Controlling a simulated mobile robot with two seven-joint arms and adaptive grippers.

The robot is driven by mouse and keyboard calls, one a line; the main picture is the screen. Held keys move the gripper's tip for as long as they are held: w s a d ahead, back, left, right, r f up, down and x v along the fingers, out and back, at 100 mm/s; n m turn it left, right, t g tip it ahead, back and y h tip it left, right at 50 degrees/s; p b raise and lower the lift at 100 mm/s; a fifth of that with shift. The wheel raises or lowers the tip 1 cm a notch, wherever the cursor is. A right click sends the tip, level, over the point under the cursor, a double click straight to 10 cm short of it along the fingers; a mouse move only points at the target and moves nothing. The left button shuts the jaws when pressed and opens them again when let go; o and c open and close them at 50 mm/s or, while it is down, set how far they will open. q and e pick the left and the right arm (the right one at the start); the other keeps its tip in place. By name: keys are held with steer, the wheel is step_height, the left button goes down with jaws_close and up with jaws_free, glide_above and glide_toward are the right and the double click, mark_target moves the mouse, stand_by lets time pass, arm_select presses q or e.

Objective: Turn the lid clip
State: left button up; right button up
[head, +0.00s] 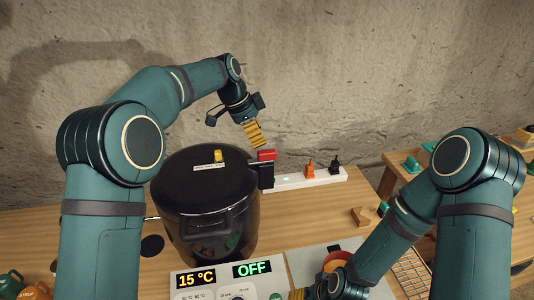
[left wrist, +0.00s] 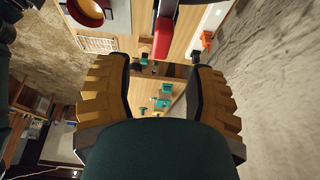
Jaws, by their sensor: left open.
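The large black canner pot (head: 208,215) stands on the table, its flat dark lid (head: 200,178) on top. A red lid clip (head: 266,155) on a black bracket sits at the lid's right edge. The clip also shows in the left wrist view (left wrist: 163,38), near the top and beyond the fingertips. My left gripper (head: 257,140) points down just above the clip, apart from it as far as I can tell. Its yellow ribbed fingers (left wrist: 165,88) are spread with nothing between them. My right gripper (head: 300,294) is at the bottom edge, partly cut off; its jaws are unclear.
A white power strip (head: 290,181) with an orange plug (head: 309,169) and a black plug (head: 335,166) lies right of the pot. A control panel (head: 223,281) reads 15 °C and OFF. A red-rimmed bowl (head: 337,258) is near my right arm. The wall stands close behind.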

mark_target(266, 151)
arm_select(q)
steer(key=x, duration=0.8)
steer(key=shift+w, duration=0.1)
jaws_close()
